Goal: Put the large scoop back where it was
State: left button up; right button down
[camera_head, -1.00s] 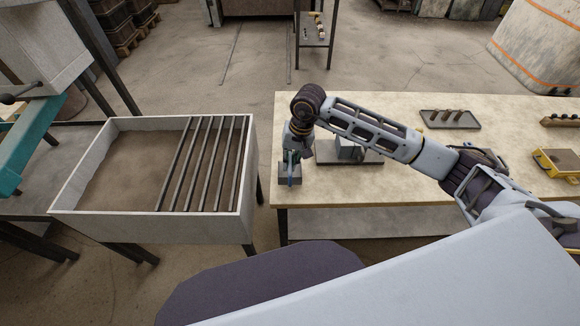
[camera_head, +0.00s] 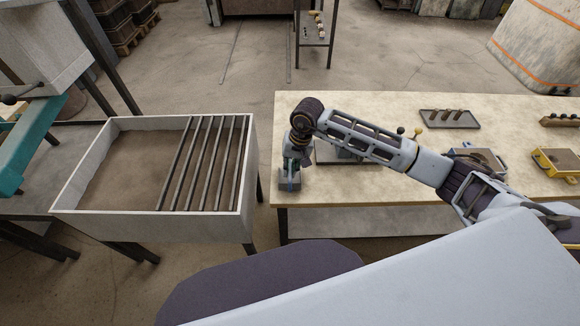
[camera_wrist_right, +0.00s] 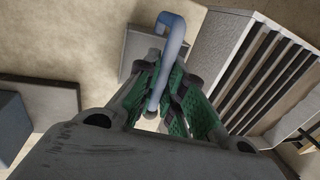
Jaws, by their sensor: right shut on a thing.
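The large scoop appears as a grey box-like cup (camera_head: 289,182) with a blue hooked handle, at the left end of the workbench (camera_head: 400,188). My right gripper (camera_head: 292,163) is directly above the cup. In the right wrist view, its green-padded fingers (camera_wrist_right: 170,98) are shut on the blue handle (camera_wrist_right: 168,62), with the grey cup (camera_wrist_right: 140,50) beyond them. Whether the cup touches the bench top or hangs just above it I cannot tell. My left gripper is not in view.
A sand-filled bin (camera_head: 85,182) with dark bars stands left of the bench, across a narrow gap. A grey tray (camera_head: 322,154) lies just right of the scoop, partly behind my arm. Another tray (camera_head: 432,118) and a yellow-edged box (camera_head: 548,163) are farther right.

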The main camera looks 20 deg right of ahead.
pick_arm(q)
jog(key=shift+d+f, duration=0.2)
pick_arm(e)
jog(key=shift+f, duration=0.1)
jog(key=c, duration=1.6)
grip_release()
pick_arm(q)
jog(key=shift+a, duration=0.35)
pick_arm(e)
jog(key=shift+o, duration=0.4)
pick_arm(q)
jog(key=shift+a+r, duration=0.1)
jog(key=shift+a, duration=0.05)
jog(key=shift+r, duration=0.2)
pick_arm(e)
jog(key=shift+d+r, duration=0.1)
jog(key=shift+r, duration=0.4)
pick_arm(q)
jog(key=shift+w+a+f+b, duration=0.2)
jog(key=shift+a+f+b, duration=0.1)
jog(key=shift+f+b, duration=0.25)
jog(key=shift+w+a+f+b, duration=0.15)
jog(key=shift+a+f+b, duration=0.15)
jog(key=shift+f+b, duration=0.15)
pick_arm(e)
jog(key=v, duration=1.1)
